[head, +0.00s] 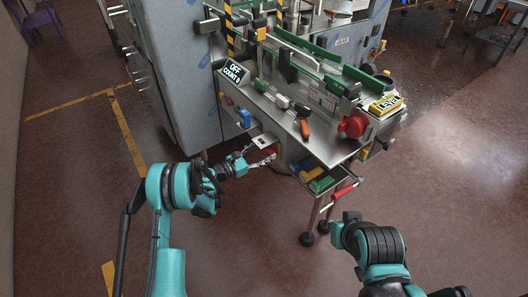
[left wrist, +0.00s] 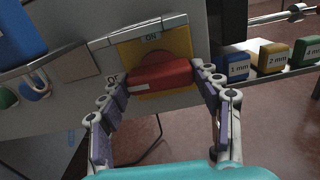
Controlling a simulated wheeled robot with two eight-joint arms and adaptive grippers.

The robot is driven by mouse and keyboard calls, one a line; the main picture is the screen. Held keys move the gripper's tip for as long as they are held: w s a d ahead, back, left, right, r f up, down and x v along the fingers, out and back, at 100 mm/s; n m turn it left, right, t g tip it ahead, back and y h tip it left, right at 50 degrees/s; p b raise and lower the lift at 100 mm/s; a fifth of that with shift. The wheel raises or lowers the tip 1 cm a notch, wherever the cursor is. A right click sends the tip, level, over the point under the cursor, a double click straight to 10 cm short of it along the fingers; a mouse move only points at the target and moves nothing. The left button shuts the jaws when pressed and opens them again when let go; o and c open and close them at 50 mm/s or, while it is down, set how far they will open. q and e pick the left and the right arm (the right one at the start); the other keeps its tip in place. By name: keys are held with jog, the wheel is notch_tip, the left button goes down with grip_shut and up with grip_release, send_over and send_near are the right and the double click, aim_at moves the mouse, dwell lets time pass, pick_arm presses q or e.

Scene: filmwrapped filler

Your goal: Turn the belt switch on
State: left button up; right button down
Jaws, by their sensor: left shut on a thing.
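The belt switch is a red rotary handle (left wrist: 160,74) on a yellow plate (left wrist: 187,46), seen close in the left wrist view. The handle lies nearly level, its white-marked left end towards a partly hidden "OF" label; "ON" is above the plate. My left gripper (left wrist: 165,82) has a finger at each end of the handle and is shut on it. In the head view my left gripper (head: 268,160) is at the machine's front panel, hiding most of the switch. A display (head: 234,73) reads "OFF" and "COUNT 0". My right gripper's fingers cannot be made out.
Coloured blocks marked in minutes, blue (left wrist: 237,67) and yellow (left wrist: 273,57) among them, sit right of the switch. An orange-handled tool (head: 304,124) and a red round part (head: 354,124) are on the steel top. Open floor (head: 450,190) lies at the right.

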pick_arm(q)
jog(key=shift+m, duration=3.2)
jog(key=o, duration=1.1)
jog(key=shift+a, duration=0.1)
jog(key=v, duration=1.1)
jog(key=shift+s+a, duration=0.25)
jog(key=shift+a, duration=0.05)
